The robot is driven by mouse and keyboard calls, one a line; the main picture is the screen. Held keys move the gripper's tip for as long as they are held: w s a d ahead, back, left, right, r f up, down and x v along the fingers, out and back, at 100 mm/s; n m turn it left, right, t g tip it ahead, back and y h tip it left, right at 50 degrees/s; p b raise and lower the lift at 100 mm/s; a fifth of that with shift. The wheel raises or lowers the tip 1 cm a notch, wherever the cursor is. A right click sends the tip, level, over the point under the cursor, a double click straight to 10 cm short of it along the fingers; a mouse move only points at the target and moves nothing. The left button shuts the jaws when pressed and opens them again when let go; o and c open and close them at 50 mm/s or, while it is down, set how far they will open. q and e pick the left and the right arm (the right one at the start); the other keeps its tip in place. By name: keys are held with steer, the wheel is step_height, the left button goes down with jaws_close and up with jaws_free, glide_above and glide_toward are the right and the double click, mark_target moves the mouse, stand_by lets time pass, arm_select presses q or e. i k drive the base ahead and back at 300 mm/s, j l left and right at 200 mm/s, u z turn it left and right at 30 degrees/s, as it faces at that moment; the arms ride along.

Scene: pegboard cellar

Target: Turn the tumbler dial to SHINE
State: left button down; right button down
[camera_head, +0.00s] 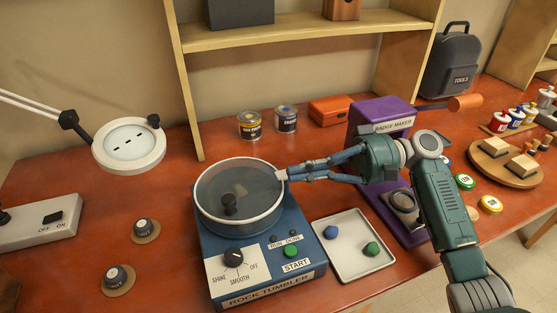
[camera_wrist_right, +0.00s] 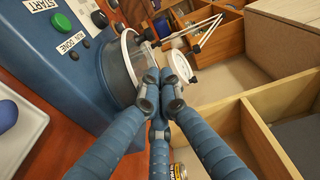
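The rock tumbler (camera_head: 262,285) is a blue box with a round, clear-lidded drum (camera_head: 240,195) on top. Its black dial (camera_head: 233,258) sits on a white front panel marked SHINE at left, SMOOTH in the middle and OFF at right. I cannot tell clearly which label the dial points to. My right gripper (camera_head: 284,174) is at the right edge of the drum, away from the dial. In the right wrist view its fingertips (camera_wrist_right: 158,95) are together, beside the drum's rim, with nothing seen between them. My left gripper is not in view.
A green START button (camera_head: 291,251) is right of the dial. A white tray (camera_head: 350,270) with a blue and a green stone lies right of the tumbler. The purple badge maker (camera_head: 380,112) stands behind my right arm. Loose knobs (camera_head: 146,228) and a magnifier lamp (camera_head: 128,146) are left.

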mark_target(233, 256)
steer(key=k, duration=1.45)
